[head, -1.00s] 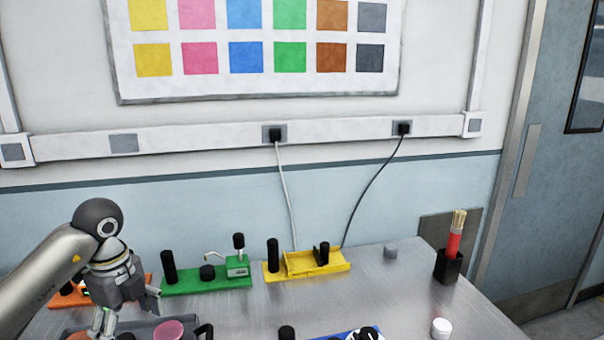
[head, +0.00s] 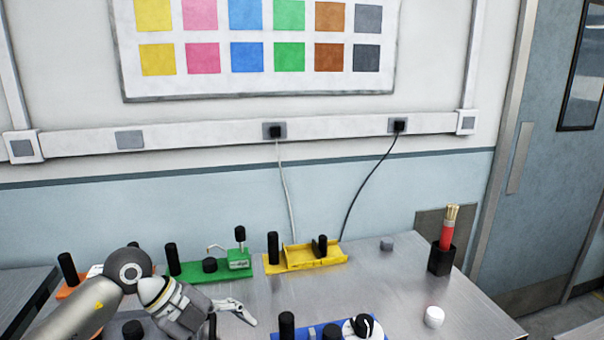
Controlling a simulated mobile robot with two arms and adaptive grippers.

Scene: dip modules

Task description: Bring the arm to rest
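My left gripper (head: 243,313) comes in from the lower left and points to the right, low over the front of the metal table. No object shows in its fingers, but its finger gap is not clear. The green module (head: 205,273) lies behind it and the blue module (head: 296,336) to its right, partly cut off by the bottom edge. The yellow module (head: 305,258) stands farther back. The orange module (head: 66,291) is partly hidden behind my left arm. My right gripper is not in view.
A black cup (head: 441,261) with red-handled sticks stands at the table's right. A white round piece (head: 434,317) and a small grey piece (head: 387,244) lie nearby. Cables run up to the wall sockets. The metal table (head: 375,285) is clear at centre right.

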